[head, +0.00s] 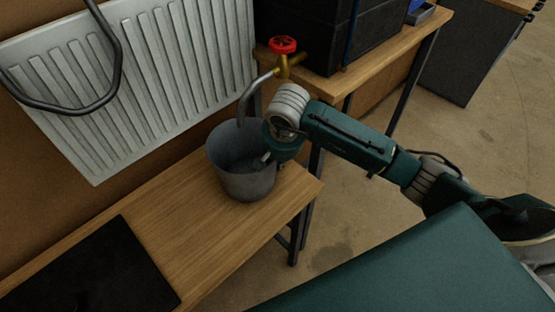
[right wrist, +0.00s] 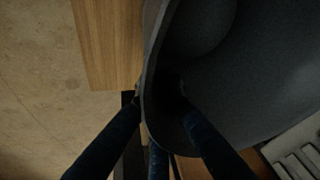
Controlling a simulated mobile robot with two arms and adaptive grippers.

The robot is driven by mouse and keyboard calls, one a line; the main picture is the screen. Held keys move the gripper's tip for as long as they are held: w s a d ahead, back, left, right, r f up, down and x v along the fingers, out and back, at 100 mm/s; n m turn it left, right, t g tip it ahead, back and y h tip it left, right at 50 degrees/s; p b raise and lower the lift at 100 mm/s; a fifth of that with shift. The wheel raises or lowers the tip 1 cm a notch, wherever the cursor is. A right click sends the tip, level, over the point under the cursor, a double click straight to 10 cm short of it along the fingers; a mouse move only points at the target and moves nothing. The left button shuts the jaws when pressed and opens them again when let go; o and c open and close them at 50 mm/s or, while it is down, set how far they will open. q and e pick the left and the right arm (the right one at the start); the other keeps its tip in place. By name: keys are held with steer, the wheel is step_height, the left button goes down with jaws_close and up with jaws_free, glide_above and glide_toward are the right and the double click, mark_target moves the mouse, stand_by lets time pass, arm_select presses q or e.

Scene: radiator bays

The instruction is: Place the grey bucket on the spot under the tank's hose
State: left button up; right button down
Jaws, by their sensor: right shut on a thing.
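The grey bucket (head: 240,186) stands upright at the right end of the wooden bench (head: 190,225). In the right wrist view the bucket (right wrist: 245,85) fills much of the picture. My right gripper (head: 266,158) is shut on the bucket's rim, with fingers (right wrist: 160,98) on either side of its wall. The tank (head: 330,35) is a black box on a higher shelf. Its bent grey hose (head: 248,92) hangs from a brass tap with a red handwheel (head: 283,45), and its end is over the bucket's opening. The bench surface beneath the bucket is hidden. My left gripper is out of view.
A white radiator (head: 135,80) hangs behind the bench, with a dark curved tube (head: 118,70) before it. A flat black panel (head: 90,272) lies on the bench's left part. Bare wood lies between panel and bucket. The tank's wooden shelf (head: 398,50) stands close on the right.

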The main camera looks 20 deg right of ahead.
steer(key=shift+f+b, duration=0.2)
steer(key=shift+b, duration=0.1)
steer(key=c, duration=2)
jaws_free()
steer(key=shift+r, duration=0.1)
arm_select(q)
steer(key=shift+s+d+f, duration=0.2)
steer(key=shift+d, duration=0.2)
arm_select(e)
steer(key=shift+o, duration=0.4)
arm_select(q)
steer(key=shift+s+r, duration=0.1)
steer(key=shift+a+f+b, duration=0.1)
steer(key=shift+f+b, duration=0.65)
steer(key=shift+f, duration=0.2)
arm_select(e)
steer(key=v, duration=1.2)
steer(key=shift+r, duration=0.2)
steer(key=shift+d+f, duration=0.1)
